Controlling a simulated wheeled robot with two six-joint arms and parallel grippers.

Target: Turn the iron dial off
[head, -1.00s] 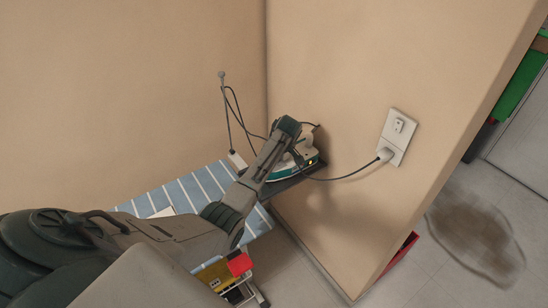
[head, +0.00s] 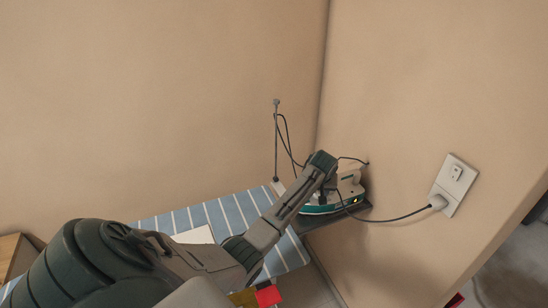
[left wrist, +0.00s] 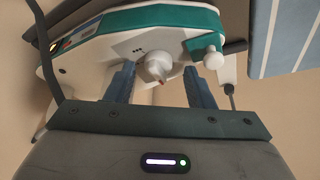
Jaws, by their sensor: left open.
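A white and teal iron (head: 350,190) rests on the dark end of the ironing board, partly hidden by my left arm in the head view. Small lights glow near its heel. In the left wrist view the iron (left wrist: 115,45) fills the upper part, seen upside down. Its round white dial (left wrist: 157,66) has a small red mark. My left gripper (left wrist: 160,80) is open, its two dark fingers on either side of the dial; I cannot tell whether they touch it. In the head view the left gripper's fingertips are hidden. My right gripper is not in view.
The blue striped ironing board (head: 222,212) lies under my left arm. A dark cord runs from the iron to a wall outlet (head: 455,185). A thin upright rod (head: 276,140) with a cord stands behind the board. Two beige walls meet close behind the iron.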

